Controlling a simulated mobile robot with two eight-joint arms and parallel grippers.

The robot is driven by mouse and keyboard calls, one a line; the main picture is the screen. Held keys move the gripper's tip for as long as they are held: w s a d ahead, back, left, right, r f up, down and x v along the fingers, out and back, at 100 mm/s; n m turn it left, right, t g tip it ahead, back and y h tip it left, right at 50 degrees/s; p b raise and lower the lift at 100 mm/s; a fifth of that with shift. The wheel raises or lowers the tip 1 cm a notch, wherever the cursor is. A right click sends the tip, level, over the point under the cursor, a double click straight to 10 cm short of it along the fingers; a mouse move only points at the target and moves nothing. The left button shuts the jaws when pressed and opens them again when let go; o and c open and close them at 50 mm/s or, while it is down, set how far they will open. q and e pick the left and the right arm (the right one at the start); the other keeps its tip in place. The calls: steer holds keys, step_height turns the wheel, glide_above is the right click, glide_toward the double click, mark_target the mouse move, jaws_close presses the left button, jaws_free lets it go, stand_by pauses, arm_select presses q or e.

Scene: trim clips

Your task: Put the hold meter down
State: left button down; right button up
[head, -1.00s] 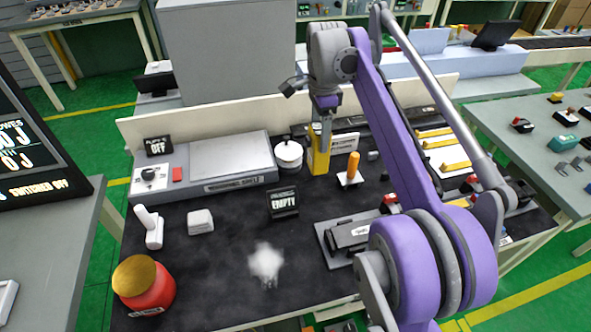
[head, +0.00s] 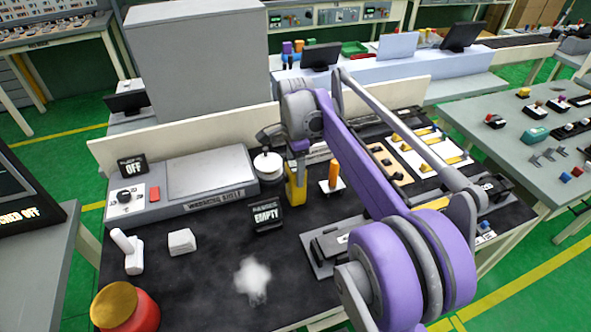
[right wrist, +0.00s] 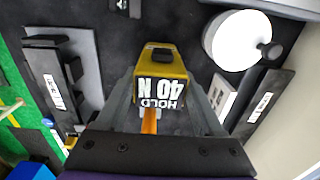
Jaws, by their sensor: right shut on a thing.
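The yellow hold meter (head: 296,188) is in my right gripper (head: 298,160), over the dark bench mat. In the right wrist view the meter (right wrist: 160,65) sits between the two fingers, with "HOLD 40 N" on its face. My right gripper (right wrist: 160,108) is shut on it there too. The meter looks upright and low in the head view; I cannot tell whether its base touches the mat. My left gripper is not in view.
A white-lidded pot (head: 267,167) stands left of the meter and an orange-handled tool (head: 333,178) right of it. A black "EMPTY" sign (head: 266,216) is in front. A weighing unit (head: 205,175) lies further left. The mat (head: 200,280) has bare room in front.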

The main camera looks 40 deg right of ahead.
steer(key=shift+f, duration=0.15)
steer(key=o, duration=1.3)
step_height(320, 180, up, 12)
steer(key=shift+r+p, duration=0.2)
steer(key=shift+p, duration=0.45)
